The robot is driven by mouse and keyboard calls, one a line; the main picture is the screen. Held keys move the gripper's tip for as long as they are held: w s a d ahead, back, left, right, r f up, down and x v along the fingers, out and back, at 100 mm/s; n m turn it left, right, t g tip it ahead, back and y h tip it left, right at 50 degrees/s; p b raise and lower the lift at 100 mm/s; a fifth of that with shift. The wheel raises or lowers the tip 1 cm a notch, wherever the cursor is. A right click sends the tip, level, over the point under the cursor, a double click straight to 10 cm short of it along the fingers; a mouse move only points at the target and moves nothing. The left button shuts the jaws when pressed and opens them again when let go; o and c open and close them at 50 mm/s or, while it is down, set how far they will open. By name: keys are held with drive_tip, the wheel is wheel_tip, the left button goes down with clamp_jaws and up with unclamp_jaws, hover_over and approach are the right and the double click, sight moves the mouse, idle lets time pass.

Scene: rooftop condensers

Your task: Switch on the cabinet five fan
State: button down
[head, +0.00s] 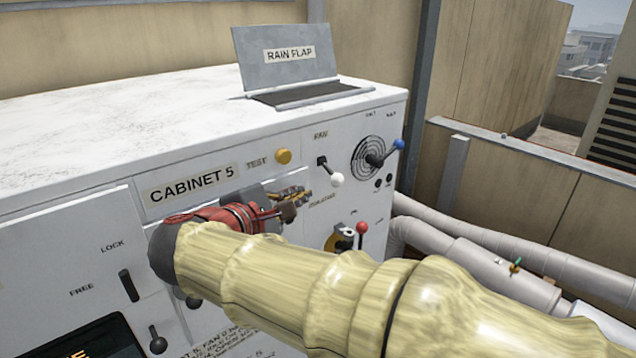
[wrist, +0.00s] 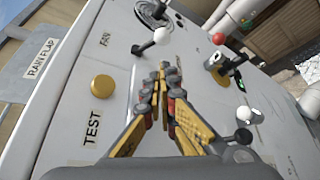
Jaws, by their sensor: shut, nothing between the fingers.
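The white cabinet (head: 75,130) carries a CABINET 5 label (head: 192,184). Below the FAN label (head: 320,135) is a fan lever with a white knob (head: 337,180); in the wrist view its white knob (wrist: 162,36) lies beyond my fingertips, and its dark stem points down and to the right in the head view. My gripper (head: 300,194) is shut and empty in front of the panel, left of and below the fan knob. The wrist view shows its yellow fingers (wrist: 163,72) together, apart from the knob by a small gap that I cannot measure.
A yellow TEST button (head: 283,156) is left of the fan lever. A blue-knobbed lever (head: 398,144) crosses a round grille. A red-knobbed lever (head: 361,227) sits lower. The RAIN FLAP (head: 288,60) stands open on top. Pipes (head: 470,250) run at the right.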

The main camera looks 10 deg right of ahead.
sight(317, 184)
drive_tip(key=p+x, duration=0.1)
drive_tip(key=x, duration=0.9)
drive_tip(key=shift+p, duration=0.3)
